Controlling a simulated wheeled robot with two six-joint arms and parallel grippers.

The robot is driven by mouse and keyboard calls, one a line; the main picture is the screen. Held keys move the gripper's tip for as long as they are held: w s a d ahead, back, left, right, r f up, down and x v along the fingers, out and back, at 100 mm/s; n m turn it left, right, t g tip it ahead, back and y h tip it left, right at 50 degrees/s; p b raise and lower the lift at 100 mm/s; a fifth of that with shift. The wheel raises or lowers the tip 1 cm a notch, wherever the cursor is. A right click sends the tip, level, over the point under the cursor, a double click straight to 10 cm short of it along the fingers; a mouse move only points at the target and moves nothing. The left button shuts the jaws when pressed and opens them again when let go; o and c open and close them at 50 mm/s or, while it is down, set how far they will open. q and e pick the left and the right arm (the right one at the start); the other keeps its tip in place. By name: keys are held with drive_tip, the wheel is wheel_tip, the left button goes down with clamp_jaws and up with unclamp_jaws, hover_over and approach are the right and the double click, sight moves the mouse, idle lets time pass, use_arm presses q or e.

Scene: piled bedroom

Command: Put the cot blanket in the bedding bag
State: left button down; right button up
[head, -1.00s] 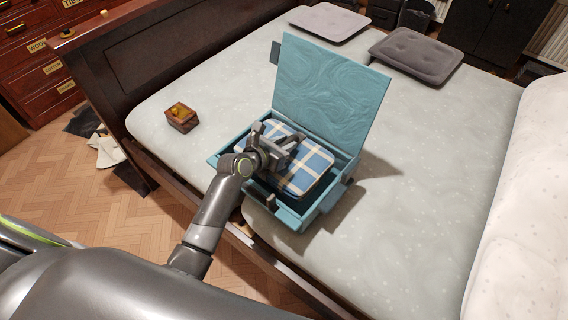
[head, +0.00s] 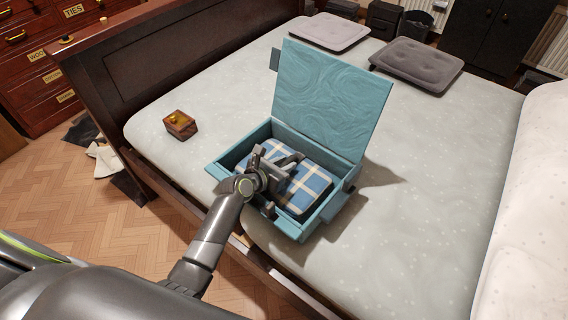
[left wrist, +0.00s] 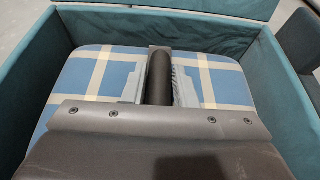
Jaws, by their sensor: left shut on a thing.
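The cot blanket (head: 310,184) is a folded blue and cream checked bundle. It lies inside the open teal bedding bag (head: 228,160), whose lid (head: 330,95) stands up at the back. My left gripper (head: 285,165) is over the blanket inside the bag and is shut on it. In the left wrist view, the blanket (left wrist: 85,75) shows on both sides of the gripper (left wrist: 160,85), with the teal bag walls (left wrist: 25,85) around it. The fingertips and the blanket's underside are hidden. My right gripper is not in view.
The bag stands on the mattress (head: 400,220) near its edge. A small wooden box (head: 180,124) lies to its left. Grey cushions (head: 415,62) lie at the far end. The bed's dark wooden board (head: 150,70) rises at the left. The mattress right of the bag is clear.

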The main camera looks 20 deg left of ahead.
use_arm(q)
drive_tip(key=c, duration=1.2)
unclamp_jaws()
drive_tip(key=shift+o, duration=0.2)
drive_tip(key=shift+r, duration=0.15)
drive_tip(key=shift+s+a+r, duration=0.1)
drive_tip(key=shift+s+a, duration=0.05)
drive_tip(key=shift+s, duration=0.1)
drive_tip(key=p+v, duration=0.3)
drive_tip(key=v, duration=0.8)
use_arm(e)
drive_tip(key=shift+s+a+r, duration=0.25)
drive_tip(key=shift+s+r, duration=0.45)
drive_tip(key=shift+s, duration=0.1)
use_arm(q)
drive_tip(key=shift+s+r, duration=0.15)
